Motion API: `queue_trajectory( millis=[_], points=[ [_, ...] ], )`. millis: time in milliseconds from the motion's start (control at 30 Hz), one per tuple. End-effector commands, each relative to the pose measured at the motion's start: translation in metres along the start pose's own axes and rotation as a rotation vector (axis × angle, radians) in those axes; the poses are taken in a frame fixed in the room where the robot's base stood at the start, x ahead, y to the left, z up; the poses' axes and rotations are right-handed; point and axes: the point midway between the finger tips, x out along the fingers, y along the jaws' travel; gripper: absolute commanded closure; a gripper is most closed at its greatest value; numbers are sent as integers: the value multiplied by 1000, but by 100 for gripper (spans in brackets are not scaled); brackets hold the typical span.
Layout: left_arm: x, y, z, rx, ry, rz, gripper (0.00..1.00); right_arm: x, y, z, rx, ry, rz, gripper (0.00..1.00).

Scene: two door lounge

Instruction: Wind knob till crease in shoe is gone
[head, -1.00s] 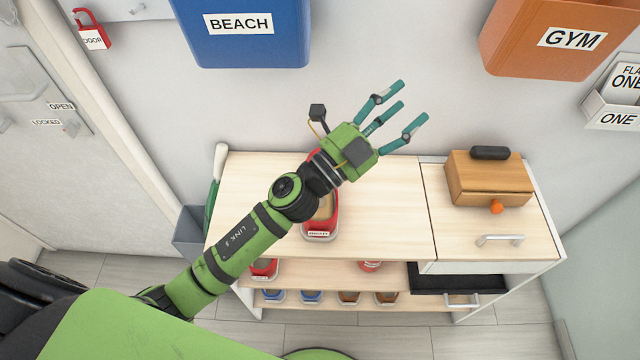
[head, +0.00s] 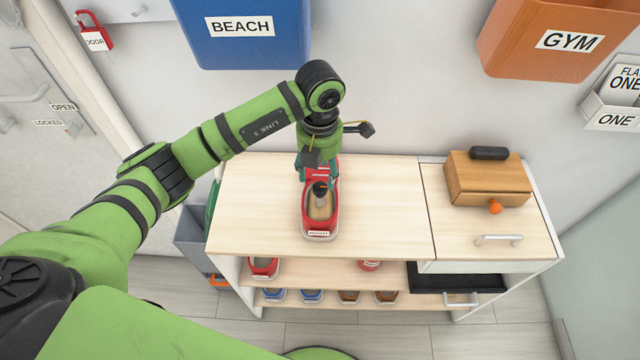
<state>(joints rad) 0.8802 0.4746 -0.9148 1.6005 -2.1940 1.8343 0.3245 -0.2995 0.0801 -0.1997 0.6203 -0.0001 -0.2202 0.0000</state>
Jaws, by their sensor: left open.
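A red shoe (head: 332,212) with a white label at its near end stands on the wooden bench top (head: 262,205). A dark knob (head: 320,188) with a bit of orange shows in the shoe's opening, above a tan insert. My left gripper (head: 317,172) points down over the far part of the shoe, close to the knob. Its teal fingers are open and partly hidden by the gripper body. I cannot tell whether a finger touches the knob or the shoe. The far part of the shoe is mostly covered, and no crease can be made out. My right gripper is out of view.
A wooden box (head: 490,180) with an orange knob sits at the right of the bench. More shoes (head: 312,295) stand on the shelves below. A blue BEACH bin (head: 245,45) and an orange GYM bin (head: 545,55) hang behind. The bench top between shoe and box is clear.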

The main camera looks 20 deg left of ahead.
Motion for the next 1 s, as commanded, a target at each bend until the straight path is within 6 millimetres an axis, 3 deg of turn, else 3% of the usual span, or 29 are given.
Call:
queue_trajectory(
  millis=[400,733,767,800,900,1000],
  points=[
    [55,-3,0,4,0,-7,43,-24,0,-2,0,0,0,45],
    [62,-3,0,5,-1,-6,43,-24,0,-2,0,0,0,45],
    [62,-3,0,5,-2,-7,51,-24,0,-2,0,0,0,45],
    [62,-3,0,5,-2,-7,67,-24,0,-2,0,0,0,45],
    [62,-3,0,5,-2,-7,100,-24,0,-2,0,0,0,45],
    [62,-3,0,5,-2,-7,100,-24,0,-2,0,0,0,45]
  ],
)
